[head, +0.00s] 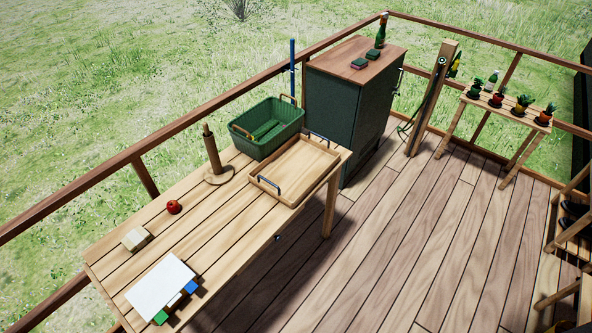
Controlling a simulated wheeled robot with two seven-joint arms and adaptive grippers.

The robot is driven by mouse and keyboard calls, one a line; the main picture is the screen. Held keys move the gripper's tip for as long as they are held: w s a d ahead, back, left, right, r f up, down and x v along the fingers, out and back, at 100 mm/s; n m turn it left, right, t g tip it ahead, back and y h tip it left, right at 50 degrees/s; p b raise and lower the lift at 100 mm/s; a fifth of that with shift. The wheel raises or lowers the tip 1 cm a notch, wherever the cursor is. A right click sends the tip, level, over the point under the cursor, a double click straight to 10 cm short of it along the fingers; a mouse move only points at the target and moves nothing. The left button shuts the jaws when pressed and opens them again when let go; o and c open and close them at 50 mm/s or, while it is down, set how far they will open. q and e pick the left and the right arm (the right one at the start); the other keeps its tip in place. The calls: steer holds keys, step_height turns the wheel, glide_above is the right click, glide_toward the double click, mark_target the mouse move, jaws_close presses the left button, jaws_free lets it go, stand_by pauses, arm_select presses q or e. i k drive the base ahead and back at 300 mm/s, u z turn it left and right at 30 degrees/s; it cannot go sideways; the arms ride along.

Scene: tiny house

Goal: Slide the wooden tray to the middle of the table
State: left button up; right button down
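The wooden tray (297,168) is a shallow light-wood rectangle with dark handles at its two ends. It sits at the far right end of the slatted wooden table (228,219) in the head view, close to the front edge, and looks empty. The middle of the table is to its left and nearer to me. Neither of my grippers shows in the head view.
A green basket (268,128) stands behind the tray. A wooden paper-towel-type post (214,158), a red apple (174,207), a pale block (136,239) and a white sheet (162,286) are also on the table. A dark green cabinet (338,112) stands beyond it.

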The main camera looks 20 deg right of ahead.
mark_target(287, 175)
steer(key=z, duration=1.95)
steer(key=i, duration=1.75)
steer(key=u, duration=2.1)
